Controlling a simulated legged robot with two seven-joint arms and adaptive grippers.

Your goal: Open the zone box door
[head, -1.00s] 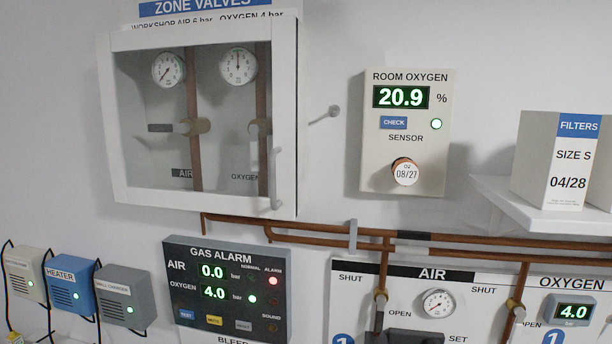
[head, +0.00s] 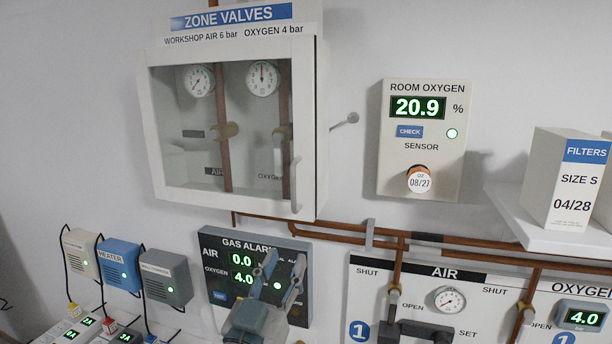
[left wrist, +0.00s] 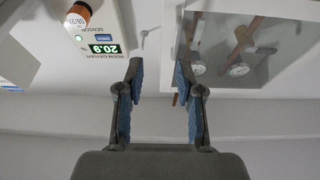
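The zone box (head: 232,125) hangs on the wall in the upper left of the head view. Its white-framed glass door is shut, with a grey vertical handle (head: 296,184) at the door's lower right. Two gauges and two copper pipes show behind the glass. My left gripper (head: 279,270) is below the box, in front of the gas alarm panel, open and empty, its fingers pointing up. It is apart from the handle. In the left wrist view the open fingers (left wrist: 163,80) show, with the zone box (left wrist: 250,50) upside down beyond them. My right gripper is not in view.
The gas alarm panel (head: 212,285) is partly hidden by my left gripper. The room oxygen sensor (head: 421,140) is right of the box, with a small wall hook (head: 350,119) between. A shelf (head: 540,236) with filter boxes stands at the right. Copper pipes (head: 335,234) run below the box.

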